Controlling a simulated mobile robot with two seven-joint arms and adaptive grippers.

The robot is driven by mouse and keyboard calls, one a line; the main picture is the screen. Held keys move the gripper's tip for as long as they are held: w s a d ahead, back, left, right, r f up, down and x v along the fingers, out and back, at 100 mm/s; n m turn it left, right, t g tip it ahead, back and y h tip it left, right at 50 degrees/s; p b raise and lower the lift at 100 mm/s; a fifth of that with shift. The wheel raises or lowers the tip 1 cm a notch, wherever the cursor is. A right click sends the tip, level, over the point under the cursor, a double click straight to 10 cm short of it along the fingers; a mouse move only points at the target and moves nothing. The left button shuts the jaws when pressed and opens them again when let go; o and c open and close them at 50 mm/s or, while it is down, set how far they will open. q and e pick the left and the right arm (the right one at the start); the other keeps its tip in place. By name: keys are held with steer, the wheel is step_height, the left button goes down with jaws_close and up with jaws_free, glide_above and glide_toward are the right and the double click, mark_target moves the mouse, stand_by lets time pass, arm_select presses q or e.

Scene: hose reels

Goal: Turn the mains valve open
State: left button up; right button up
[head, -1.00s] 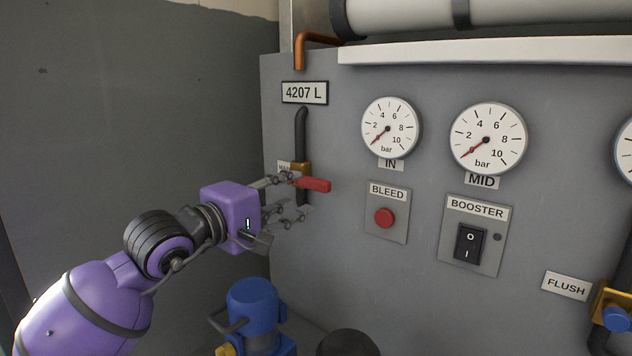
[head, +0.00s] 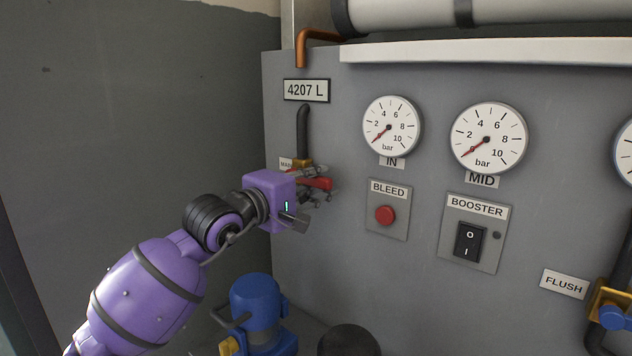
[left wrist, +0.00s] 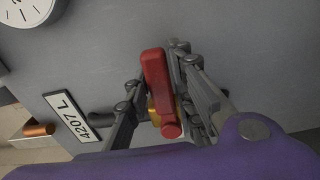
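The mains valve has a red lever (head: 316,183) on a brass body (head: 302,163) below a dark vertical pipe, at the left of the grey panel. The lever points right, across the pipe. My left gripper (head: 318,184) is at the lever and partly covers it in the head view. In the left wrist view the red lever (left wrist: 157,85) lies between the spread fingers of the left gripper (left wrist: 158,92), close to the finger on the right of the picture. The fingers are open; I cannot tell whether one touches it. The valve's label is partly hidden. My right gripper is not in view.
The IN gauge (head: 391,126) and MID gauge (head: 488,138) read near zero. A BLEED button (head: 385,215) and BOOSTER switch (head: 470,241) are right of the valve. A blue pump (head: 257,305) stands below my left arm. A FLUSH valve (head: 614,312) is at the far right.

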arm_select(q)
jaws_close()
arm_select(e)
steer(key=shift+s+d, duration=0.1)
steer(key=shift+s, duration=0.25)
